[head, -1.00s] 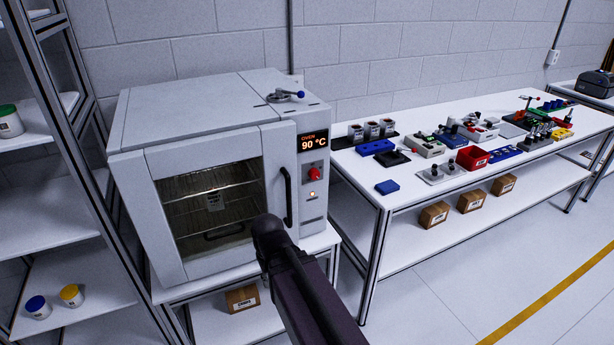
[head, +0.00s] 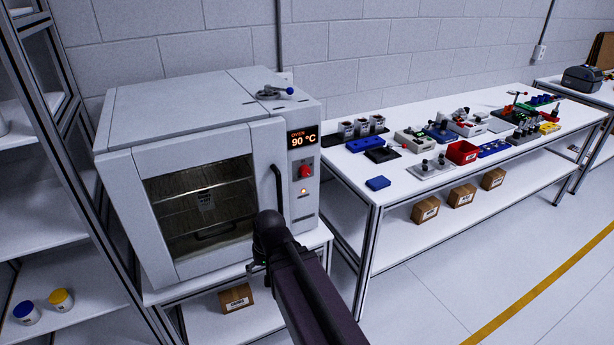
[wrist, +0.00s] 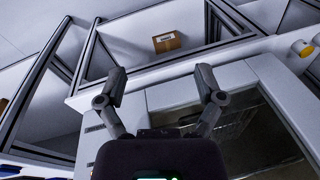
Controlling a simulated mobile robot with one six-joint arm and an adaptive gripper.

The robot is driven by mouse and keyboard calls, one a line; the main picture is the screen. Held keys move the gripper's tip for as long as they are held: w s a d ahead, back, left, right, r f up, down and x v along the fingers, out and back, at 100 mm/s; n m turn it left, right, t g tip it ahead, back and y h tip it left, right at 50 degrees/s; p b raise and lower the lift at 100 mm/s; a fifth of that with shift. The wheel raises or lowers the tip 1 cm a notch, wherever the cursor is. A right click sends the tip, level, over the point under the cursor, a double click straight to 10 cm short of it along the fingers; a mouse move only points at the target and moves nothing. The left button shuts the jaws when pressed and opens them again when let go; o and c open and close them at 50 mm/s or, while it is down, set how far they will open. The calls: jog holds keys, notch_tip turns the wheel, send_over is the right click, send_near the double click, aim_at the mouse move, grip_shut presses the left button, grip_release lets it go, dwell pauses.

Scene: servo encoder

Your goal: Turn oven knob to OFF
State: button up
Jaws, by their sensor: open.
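The oven (head: 190,170) stands on a white bench at the left, its door shut and its display (head: 303,137) reading 90 °C. The red oven knob (head: 305,171) sits on the front panel below the display, above a small lit lamp (head: 304,191). My arm reaches up to the oven front in the head view, below and left of the knob, and hides the lower door corner. My gripper (wrist: 160,84) is open and empty in the wrist view, over the oven front. I cannot make out the knob in the wrist view.
A dark door handle (head: 279,196) stands out just left of the knob panel. A lever (head: 277,91) sits on top of the oven. A shelf rack (head: 40,220) is at the left. A long table (head: 400,189) with several parts is at the right, with clear floor before it.

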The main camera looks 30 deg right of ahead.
jog(key=w+d+m+t+y+b, duration=0.3)
jog(key=w+m+t+y, duration=0.1)
jog(key=w+m, duration=0.25)
jog(key=m+t+h+b, duration=0.5)
jog(key=m+t, duration=0.8)
jog(key=m, duration=1.2)
send_near(307, 173)
jog(key=s, duration=0.4)
jog(key=shift+d+r, duration=0.1)
jog(key=shift+d, duration=0.1)
jog(key=shift+w, duration=0.2)
jog(key=shift+w+a, duration=0.2)
jog(key=shift+w, duration=3.15)
jog(key=shift+w+a, duration=0.2)
jog(key=shift+w, duration=3.2)
jog(key=shift+c, duration=0.2)
jog(key=c, duration=1.1)
